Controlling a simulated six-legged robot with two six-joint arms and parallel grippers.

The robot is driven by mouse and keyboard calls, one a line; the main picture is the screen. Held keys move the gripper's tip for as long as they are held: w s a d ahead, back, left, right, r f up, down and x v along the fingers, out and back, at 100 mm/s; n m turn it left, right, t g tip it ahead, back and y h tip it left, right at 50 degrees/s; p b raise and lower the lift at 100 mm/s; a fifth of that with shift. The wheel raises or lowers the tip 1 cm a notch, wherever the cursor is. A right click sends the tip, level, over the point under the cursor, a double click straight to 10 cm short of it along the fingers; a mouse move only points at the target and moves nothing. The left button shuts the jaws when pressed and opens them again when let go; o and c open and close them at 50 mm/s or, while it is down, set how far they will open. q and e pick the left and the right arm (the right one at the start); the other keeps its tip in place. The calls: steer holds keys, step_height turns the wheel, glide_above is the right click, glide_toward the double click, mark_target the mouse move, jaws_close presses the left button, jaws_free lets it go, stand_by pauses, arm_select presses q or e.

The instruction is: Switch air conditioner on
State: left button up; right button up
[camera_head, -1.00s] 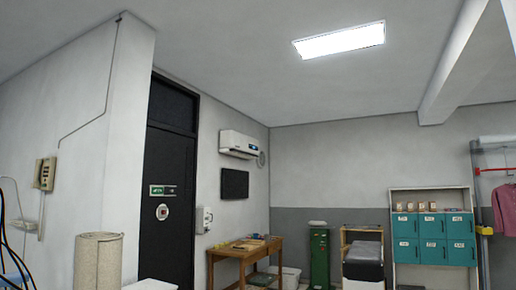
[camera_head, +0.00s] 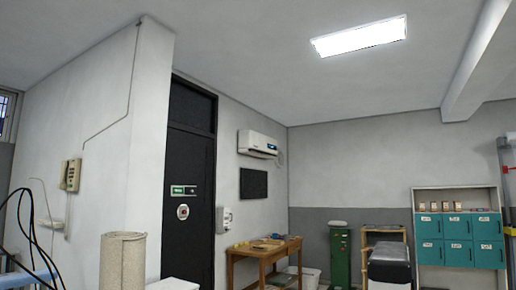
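The white air conditioner (camera_head: 258,144) is mounted high on the wall to the right of the dark door, above a black wall panel (camera_head: 253,183). A small dark patch shows at its right end, too small to read. I cannot tell whether it is running. Neither of my grippers is in view.
A wooden table (camera_head: 265,250) with items stands below the air conditioner. A rolled beige carpet (camera_head: 123,262) stands at the lower left, near black cables (camera_head: 30,225). A green cabinet (camera_head: 340,258) and teal lockers (camera_head: 459,240) stand at the back. The floor is mostly hidden.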

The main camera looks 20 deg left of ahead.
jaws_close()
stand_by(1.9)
